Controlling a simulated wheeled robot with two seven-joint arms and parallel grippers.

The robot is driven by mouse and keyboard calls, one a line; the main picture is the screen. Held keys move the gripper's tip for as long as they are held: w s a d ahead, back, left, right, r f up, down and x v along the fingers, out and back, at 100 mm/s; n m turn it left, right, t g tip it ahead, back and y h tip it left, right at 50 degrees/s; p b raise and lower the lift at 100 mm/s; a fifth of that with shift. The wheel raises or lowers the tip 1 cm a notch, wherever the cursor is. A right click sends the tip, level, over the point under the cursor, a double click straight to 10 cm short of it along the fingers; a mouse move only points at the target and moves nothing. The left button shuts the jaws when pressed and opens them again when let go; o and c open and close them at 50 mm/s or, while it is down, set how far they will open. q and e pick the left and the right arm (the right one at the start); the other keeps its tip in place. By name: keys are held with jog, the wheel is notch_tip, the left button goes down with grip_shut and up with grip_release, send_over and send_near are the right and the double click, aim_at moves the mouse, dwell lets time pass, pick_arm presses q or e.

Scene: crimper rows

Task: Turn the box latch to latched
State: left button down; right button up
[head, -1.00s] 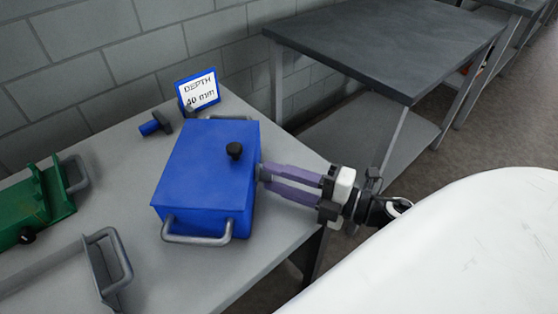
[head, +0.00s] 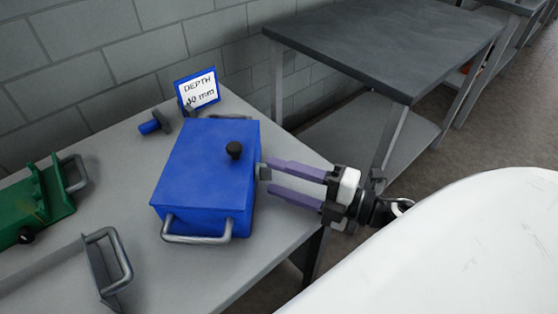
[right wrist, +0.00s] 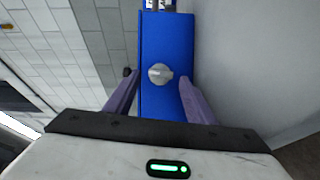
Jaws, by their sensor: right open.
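The blue box (head: 205,175) stands on the grey table with a black knob (head: 234,150) on its top. The box latch (head: 264,172) shows as a small grey piece on the box's right side. In the right wrist view the latch (right wrist: 160,73) is a round grey knob with a raised bar, on the blue box face (right wrist: 166,105). My right gripper (head: 269,175) is open beside the box's right side, its purple fingers pointing at the latch and apart from it. In the right wrist view its fingers (right wrist: 160,88) lie either side below the latch. My left gripper is not in view.
A green fixture (head: 40,205) and a grey handled bracket (head: 107,265) stand to the left on the table (head: 185,275). A blue-handled tool (head: 153,126) and a "DEPTH 40 mm" sign (head: 199,90) are behind the box. A dark table (head: 390,50) stands behind at right.

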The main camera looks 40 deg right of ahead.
jog(key=v, duration=0.9)
jog(key=shift+b, duration=0.35)
jog(key=shift+s+d, duration=0.15)
jog(key=shift+s, duration=0.1)
